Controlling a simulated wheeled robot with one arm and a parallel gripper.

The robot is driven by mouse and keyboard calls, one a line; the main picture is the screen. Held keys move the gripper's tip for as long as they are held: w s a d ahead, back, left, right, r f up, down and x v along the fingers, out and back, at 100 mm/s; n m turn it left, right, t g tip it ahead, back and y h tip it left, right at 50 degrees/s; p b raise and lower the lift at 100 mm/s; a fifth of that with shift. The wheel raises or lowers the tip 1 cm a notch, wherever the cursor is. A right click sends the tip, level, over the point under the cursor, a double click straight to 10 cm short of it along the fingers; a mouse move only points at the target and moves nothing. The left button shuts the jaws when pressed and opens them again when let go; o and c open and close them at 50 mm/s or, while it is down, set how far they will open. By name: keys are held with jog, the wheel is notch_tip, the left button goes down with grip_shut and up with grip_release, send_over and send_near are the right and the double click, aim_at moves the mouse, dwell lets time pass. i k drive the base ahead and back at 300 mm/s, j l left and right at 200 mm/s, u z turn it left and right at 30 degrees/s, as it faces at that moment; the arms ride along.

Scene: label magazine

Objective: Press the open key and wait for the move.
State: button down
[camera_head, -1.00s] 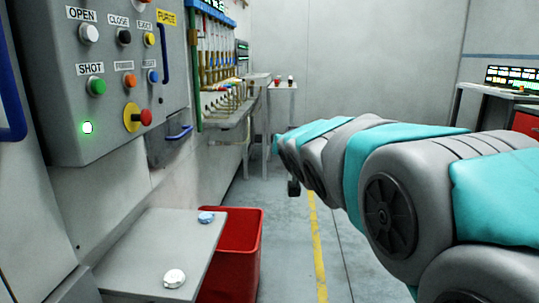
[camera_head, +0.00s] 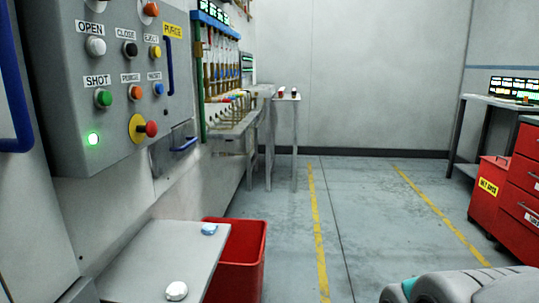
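The open key (camera_head: 96,46) is a white round button under the OPEN label, at the upper left of the grey control panel (camera_head: 75,140) in the head view. Beside it are a black CLOSE button (camera_head: 129,48) and a yellow button (camera_head: 155,53). Below are a green SHOT button (camera_head: 103,98), an orange button (camera_head: 135,92) and a blue button (camera_head: 158,89). Nothing touches the open key. Part of my arm shows at the bottom right, well away from the panel. My gripper is not in view.
A red-and-yellow emergency button (camera_head: 147,128) and a lit green lamp (camera_head: 93,139) sit low on the panel. The floor in the middle is clear.

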aim_at(98, 46)
jog(key=i+l+u, duration=0.15)
jog(key=i, duration=0.35)
jog(key=i+l+u, duration=0.15)
jog(key=i, duration=0.3)
jog(key=l+u, duration=0.1)
jog(key=u, duration=1.45)
